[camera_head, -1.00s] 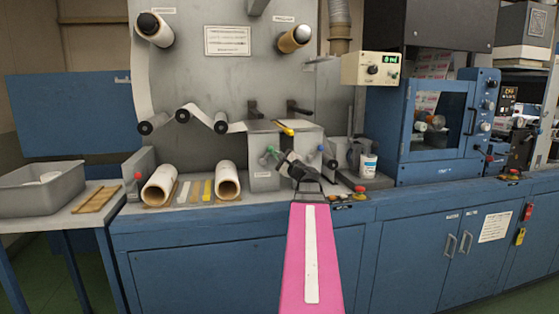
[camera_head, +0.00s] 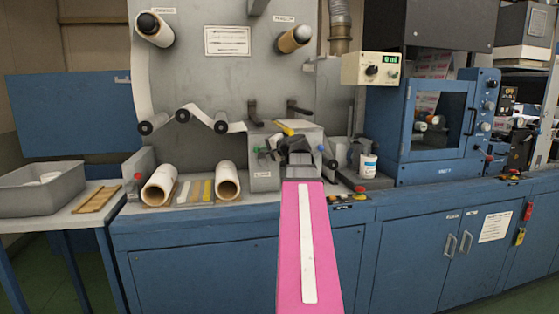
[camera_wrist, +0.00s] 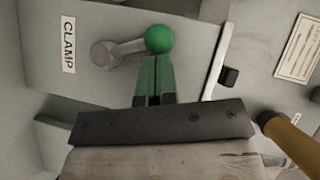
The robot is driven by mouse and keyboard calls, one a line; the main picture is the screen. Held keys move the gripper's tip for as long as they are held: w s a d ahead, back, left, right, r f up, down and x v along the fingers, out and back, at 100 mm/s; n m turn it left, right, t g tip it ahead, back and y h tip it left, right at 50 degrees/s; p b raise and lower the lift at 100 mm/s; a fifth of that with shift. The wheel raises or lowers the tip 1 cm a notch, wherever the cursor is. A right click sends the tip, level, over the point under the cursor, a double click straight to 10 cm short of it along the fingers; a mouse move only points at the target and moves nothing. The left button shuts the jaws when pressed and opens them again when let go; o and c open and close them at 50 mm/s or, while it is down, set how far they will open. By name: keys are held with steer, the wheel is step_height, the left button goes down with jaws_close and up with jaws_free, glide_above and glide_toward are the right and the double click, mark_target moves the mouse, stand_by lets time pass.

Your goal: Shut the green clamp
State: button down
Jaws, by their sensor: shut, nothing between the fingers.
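The green clamp is a metal lever with a round green knob on its end. In the wrist view the knob (camera_wrist: 159,39) sits at top centre, with the lever's grey hub (camera_wrist: 104,54) to its left beside a CLAMP label (camera_wrist: 69,43). My gripper (camera_wrist: 155,62) is shut and empty. Its fingertips point at the knob from below in the picture and overlap its lower edge; I cannot tell whether they touch. In the head view the green knob (camera_head: 264,153) is small, just left of my gripper (camera_head: 285,147), whose fingers are hard to make out.
A blue knob (camera_head: 320,148) and a white bottle (camera_head: 368,165) are to the right.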

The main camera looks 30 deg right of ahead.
steer(key=shift+w+a+n+g+h, duration=0.2)
steer(key=shift+a+n+g+h, duration=0.3)
steer(key=shift+a+n, duration=0.25)
steer(key=shift+a, duration=0.2)
steer(key=v, duration=1)
steer(key=shift+s+d, duration=0.2)
steer(key=shift+s, duration=0.15)
